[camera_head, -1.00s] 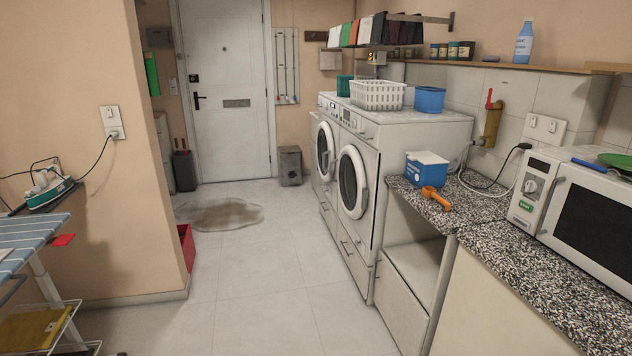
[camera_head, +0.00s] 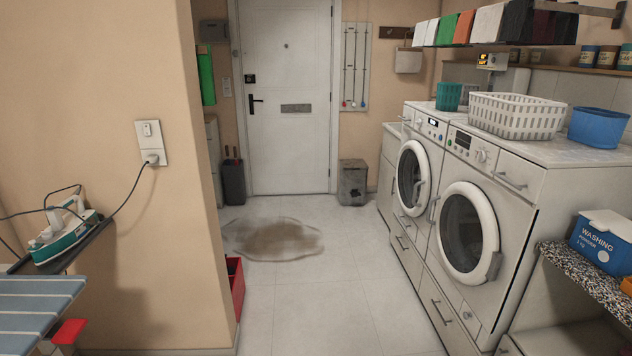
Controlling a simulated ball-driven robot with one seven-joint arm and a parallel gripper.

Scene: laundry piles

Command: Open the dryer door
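Two white front-loading machines stand side by side along the right wall. The nearer machine (camera_head: 505,185) has a round door (camera_head: 465,232) with a white ring, dark glass and a handle at its lower right; it looks shut. The farther machine (camera_head: 428,150) has a similar round door (camera_head: 412,177), also looking shut, with a handle on its right side. I cannot tell for certain which of the two is the dryer. My gripper is not in view.
A brown puddle (camera_head: 275,239) lies on the floor toward the white entrance door (camera_head: 285,95). A wall corner (camera_head: 205,180) and red bin (camera_head: 235,288) bound the left. A granite counter (camera_head: 590,285) stands at the right. The tiled floor (camera_head: 320,310) between is clear.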

